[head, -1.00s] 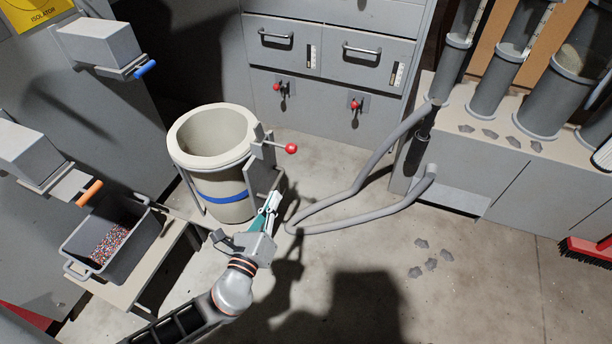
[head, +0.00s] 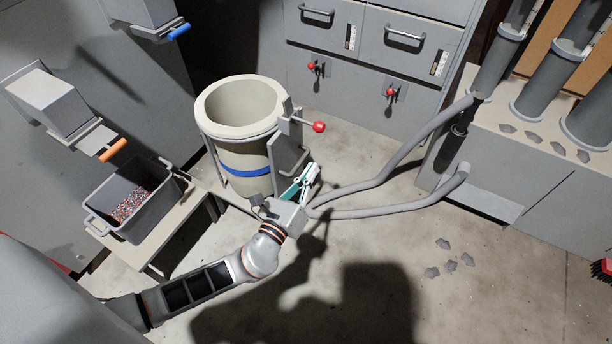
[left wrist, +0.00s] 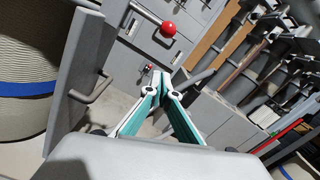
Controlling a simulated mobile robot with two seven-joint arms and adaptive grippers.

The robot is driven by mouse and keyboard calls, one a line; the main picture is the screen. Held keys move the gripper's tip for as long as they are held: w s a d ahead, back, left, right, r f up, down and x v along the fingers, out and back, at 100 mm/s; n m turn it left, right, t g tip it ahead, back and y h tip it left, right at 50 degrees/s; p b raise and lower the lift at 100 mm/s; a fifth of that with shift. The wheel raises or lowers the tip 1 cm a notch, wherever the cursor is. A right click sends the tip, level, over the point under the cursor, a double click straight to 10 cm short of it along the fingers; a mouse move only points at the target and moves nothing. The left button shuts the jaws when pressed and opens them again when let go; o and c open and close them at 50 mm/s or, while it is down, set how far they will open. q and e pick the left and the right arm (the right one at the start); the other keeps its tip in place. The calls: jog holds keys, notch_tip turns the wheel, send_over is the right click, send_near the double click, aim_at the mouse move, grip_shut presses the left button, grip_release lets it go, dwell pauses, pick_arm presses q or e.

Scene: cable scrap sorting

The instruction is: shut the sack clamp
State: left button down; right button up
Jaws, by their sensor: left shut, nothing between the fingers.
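The beige sack (head: 241,150) with a blue band stands upright and open at the top in a grey frame. The sack clamp's lever, with a red ball knob (head: 319,127), sticks out to the right from a grey bracket (head: 290,123) near the rim. The knob also shows in the left wrist view (left wrist: 168,29), beyond my fingertips. My left gripper (head: 313,170) has teal fingers, shut and empty, below the knob and apart from it. Its fingertips meet in the left wrist view (left wrist: 160,76). My right gripper is not in view.
A grey plate with a bar handle (left wrist: 92,92) stands close left of my fingers. A grey bin of granules (head: 130,205) sits on a low bench at left. Grey hoses (head: 395,208) run right of the gripper. The floor at front right is mostly clear.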

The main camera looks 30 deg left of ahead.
pick_arm(q)
jog(key=w+a+r+p, duration=0.1)
jog(key=w+r, duration=0.3)
jog(key=w, duration=0.2)
jog(key=shift+w+a, duration=0.15)
jog(key=shift+w, duration=0.05)
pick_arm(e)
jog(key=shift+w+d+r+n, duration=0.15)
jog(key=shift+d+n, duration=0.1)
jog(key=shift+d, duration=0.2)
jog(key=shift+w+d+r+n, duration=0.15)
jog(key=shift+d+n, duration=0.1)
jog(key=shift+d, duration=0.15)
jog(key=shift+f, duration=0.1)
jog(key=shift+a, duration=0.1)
pick_arm(q)
jog(key=shift+r+n, duration=0.25)
jog(key=shift+n, duration=0.15)
